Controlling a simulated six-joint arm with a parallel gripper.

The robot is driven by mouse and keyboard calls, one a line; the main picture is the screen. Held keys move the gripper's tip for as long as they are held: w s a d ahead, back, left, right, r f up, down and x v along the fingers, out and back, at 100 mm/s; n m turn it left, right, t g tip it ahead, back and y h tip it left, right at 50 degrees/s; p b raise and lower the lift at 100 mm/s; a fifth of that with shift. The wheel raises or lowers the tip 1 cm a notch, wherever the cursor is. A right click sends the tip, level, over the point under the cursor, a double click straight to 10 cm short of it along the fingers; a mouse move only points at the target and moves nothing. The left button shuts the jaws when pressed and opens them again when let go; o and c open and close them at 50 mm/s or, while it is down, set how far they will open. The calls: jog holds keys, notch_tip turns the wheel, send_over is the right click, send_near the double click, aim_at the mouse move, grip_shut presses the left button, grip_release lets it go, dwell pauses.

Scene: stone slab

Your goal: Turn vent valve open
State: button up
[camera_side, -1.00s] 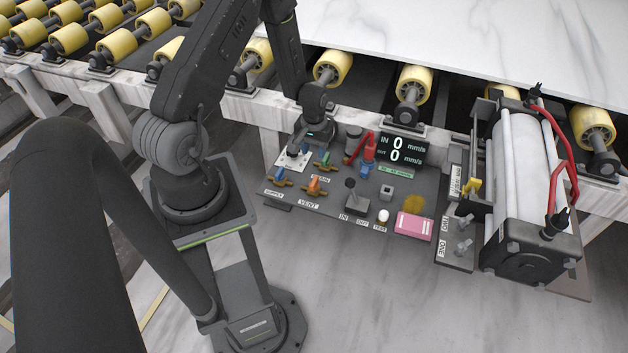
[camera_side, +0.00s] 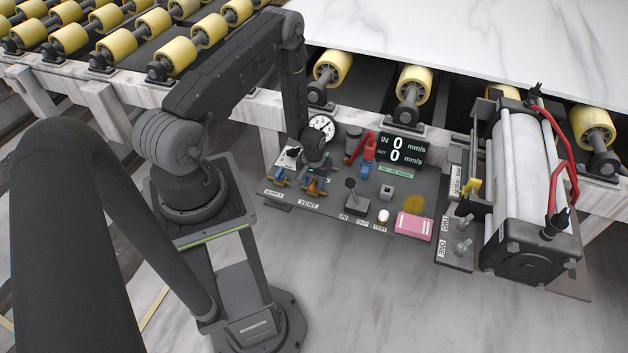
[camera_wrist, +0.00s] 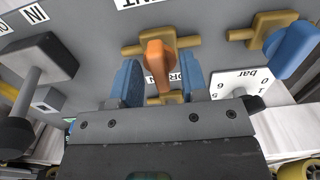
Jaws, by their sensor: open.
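My gripper (camera_wrist: 160,78) is open, with one blue finger to the left of the handle and one to the right. Gaps show between handle and fingers. In the side view my gripper (camera_side: 315,180) is down at the panel over the vent valve, which it mostly hides.
The blue-handled supply valve (camera_wrist: 292,52) is close on the right in the wrist view. A black lever (camera_wrist: 35,75) stands at the left. A pressure gauge (camera_side: 322,127) is behind my gripper.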

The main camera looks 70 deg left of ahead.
grip_shut()
dwell(0.4)
jog(key=shift+m, duration=0.4)
jog(key=m, duration=0.8)
jog(key=shift+m, duration=0.3)
jog(key=m, duration=0.4)
jog(key=shift+m, duration=2.2)
